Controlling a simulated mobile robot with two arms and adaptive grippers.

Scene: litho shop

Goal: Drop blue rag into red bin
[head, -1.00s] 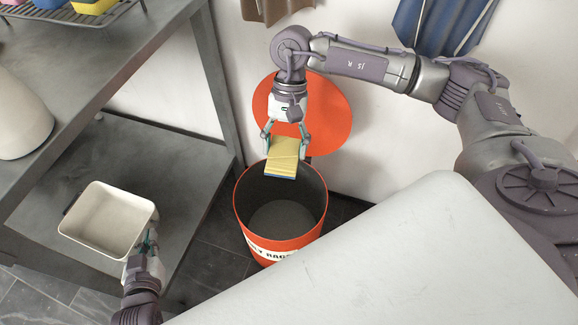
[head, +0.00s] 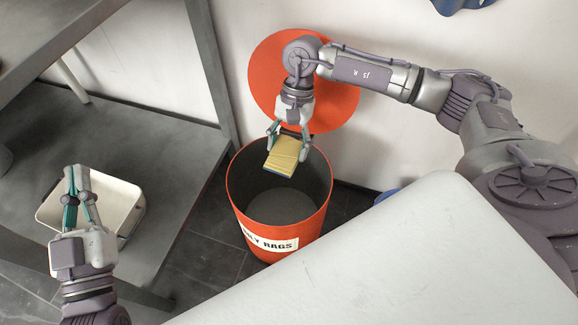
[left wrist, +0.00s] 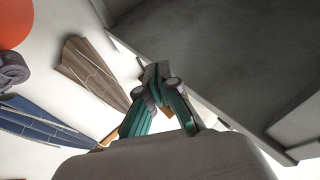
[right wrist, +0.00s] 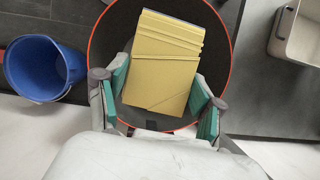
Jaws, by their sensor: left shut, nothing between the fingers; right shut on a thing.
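My right gripper (head: 290,140) is shut on a folded yellow pad (head: 285,157) with a thin blue edge below. It holds the pad above the open mouth of the red bin (head: 268,235), which is lettered with "RAGS". The right wrist view shows the pad (right wrist: 165,60) between the fingers, with the bin's dark inside and red rim (right wrist: 88,45) around it. No separate blue rag shows; only the pad's edge is blue. My left gripper (head: 76,172) is shut and empty, in front of a cream tray (head: 130,205). It also shows in the left wrist view (left wrist: 158,75).
The round red lid (head: 340,100) stands up behind the bin. The tray sits on a grey lower shelf (head: 180,150). A blue bucket (right wrist: 40,65) stands beside the bin. Brown (left wrist: 90,72) and blue (left wrist: 40,120) cloths hang on the wall.

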